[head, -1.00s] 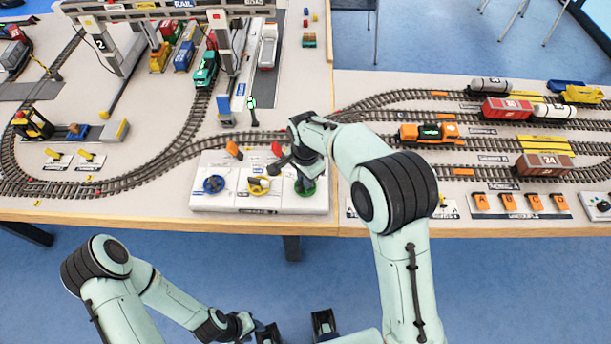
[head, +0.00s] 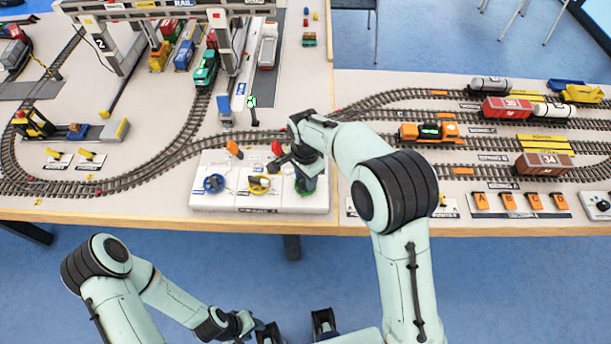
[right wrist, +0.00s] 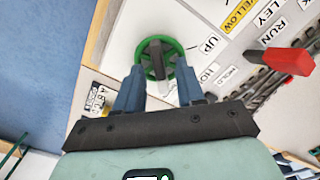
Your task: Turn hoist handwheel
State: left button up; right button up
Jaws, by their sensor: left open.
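A green handwheel (right wrist: 140,58) with a dark hub sits on the white control panel (head: 238,202). A label beginning "HO" and one reading "UP" are beside it in the right wrist view. My right gripper (right wrist: 160,88) is open, with its two blue fingers pointing at the wheel's near rim. I cannot tell whether they touch it. In the head view, my right gripper (head: 306,184) hides most of the green wheel. My left gripper (head: 296,330) is open and empty at the bottom, away from the table.
A blue handwheel (head: 214,184) and a yellow handwheel (head: 258,185) are to the left on the same panel. A red lever (right wrist: 285,60) and an orange lever (head: 234,148) stand behind them. Tracks run behind the panel; the gantry crane (head: 222,45) is further back.

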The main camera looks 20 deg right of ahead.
pick_arm(q)
jog(key=shift+w+r+p, duration=0.45)
jog(key=shift+r+p, duration=0.25)
jog(key=shift+r, duration=0.15)
pick_arm(e)
notch_tip(320, 180, up, 13)
dwell(0.4)
